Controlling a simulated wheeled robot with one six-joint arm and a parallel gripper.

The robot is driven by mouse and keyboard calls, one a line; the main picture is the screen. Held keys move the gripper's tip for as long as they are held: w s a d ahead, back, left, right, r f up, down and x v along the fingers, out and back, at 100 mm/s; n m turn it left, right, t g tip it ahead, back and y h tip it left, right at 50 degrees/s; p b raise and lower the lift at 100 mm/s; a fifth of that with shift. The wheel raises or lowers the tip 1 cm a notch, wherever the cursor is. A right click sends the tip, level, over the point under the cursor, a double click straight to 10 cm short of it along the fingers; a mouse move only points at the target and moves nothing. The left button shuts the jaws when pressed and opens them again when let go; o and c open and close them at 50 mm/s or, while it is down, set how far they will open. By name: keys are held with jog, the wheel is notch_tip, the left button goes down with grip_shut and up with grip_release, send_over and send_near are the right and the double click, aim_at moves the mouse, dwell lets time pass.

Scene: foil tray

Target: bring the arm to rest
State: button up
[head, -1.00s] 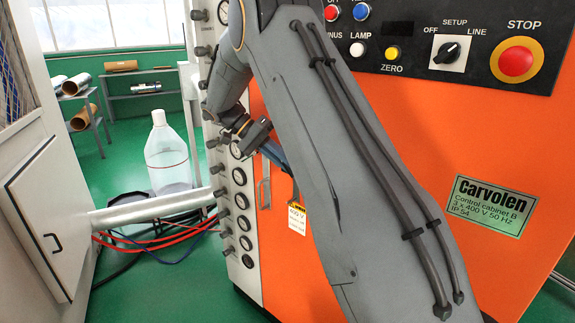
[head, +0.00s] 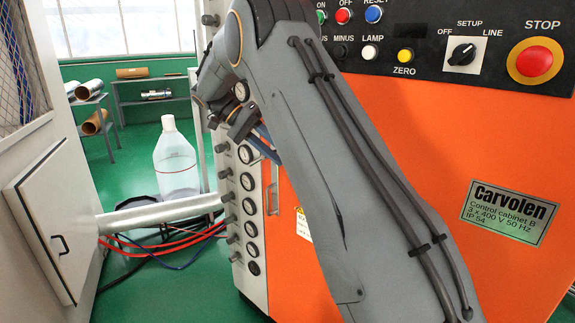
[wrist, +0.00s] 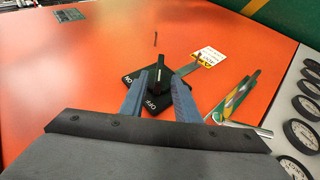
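My arm (head: 340,170) crosses the middle of the head view, grey with two dark cables along it, and hides part of the orange cabinet. My gripper is mostly hidden behind it there; only a bit of blue finger shows. In the wrist view my gripper (wrist: 159,80) is open, with its two blue fingers apart and nothing held. A black rotary switch (wrist: 158,78) on a plate marked ON and OFF shows between and beyond the fingertips. I cannot tell how far it is from them.
The orange cabinet (head: 500,150) stands close in front, with a red stop button (head: 534,61) on its panel.

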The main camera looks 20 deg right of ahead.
jog(key=shift+w+a+r, duration=0.25)
jog(key=shift+r, duration=0.05)
